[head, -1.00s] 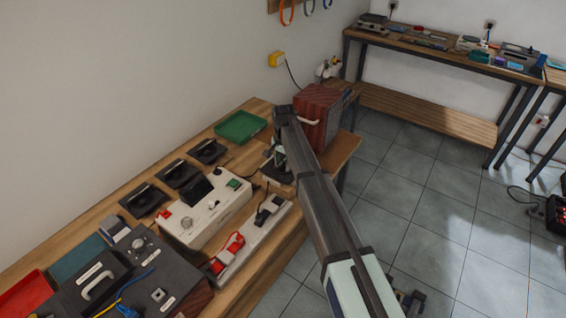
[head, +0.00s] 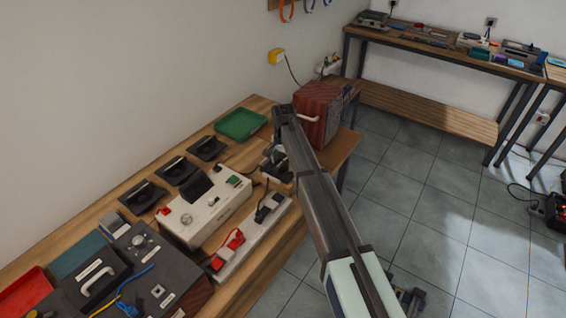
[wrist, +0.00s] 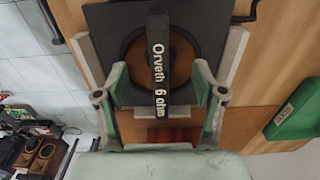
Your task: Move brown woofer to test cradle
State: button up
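The brown woofer (wrist: 186,56) shows in the wrist view as a brown ring in a dark square plate. A black bar handle (wrist: 159,70) labelled "Orveth 6 ohm" crosses it. Grey frame pieces, seemingly the test cradle (wrist: 236,52), show around the plate's edges; whether the plate rests fully on them is unclear. My gripper (wrist: 160,92) is open, with one finger on each side of the handle and visible gaps to it. In the head view my gripper (head: 277,160) is at the table's far part, and my arm partly hides the woofer and cradle.
A green tray (head: 240,125) lies near the wall. Several black handled units, one of them here (head: 177,171), lie in a row beside a white instrument (head: 205,210). A red-clamped strip (head: 230,250) lies along the front edge.

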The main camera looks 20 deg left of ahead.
jog(key=shift+f, duration=0.1)
notch_tip(320, 180, up, 12)
dwell(0.6)
notch_tip(320, 180, up, 8)
jog(key=p, duration=0.4)
dwell(0.6)
dwell(0.4)
